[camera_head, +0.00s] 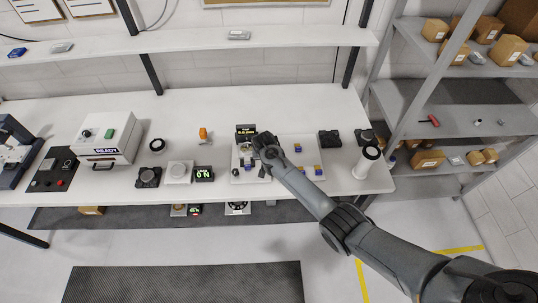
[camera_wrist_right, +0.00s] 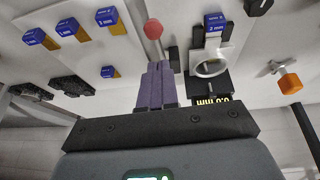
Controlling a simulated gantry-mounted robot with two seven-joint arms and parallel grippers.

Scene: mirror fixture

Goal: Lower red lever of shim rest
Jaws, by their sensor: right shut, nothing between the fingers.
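The red lever's round knob (camera_wrist_right: 153,29) shows in the right wrist view, just beyond the tips of my right gripper (camera_wrist_right: 160,67). The gripper's purple fingers are together with nothing between them. I cannot tell whether they touch the knob. Beside them is the shim rest (camera_wrist_right: 199,45), with a blue block (camera_wrist_right: 213,22) marked 2 mm and a pale ring (camera_wrist_right: 209,66). A dark display (camera_wrist_right: 226,86) reads 0.0 mm, upside down here. In the head view my right gripper (camera_head: 262,145) is over the white board, and the knob cannot be made out. My left gripper is out of view.
Several blue-topped shims (camera_wrist_right: 66,27) lie on the board to one side. An orange-knobbed part (camera_wrist_right: 290,83) is on the other side. In the head view, a white READY box (camera_head: 108,134) stands left on the table (camera_head: 220,110), and a white cylinder (camera_head: 368,162) stands right.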

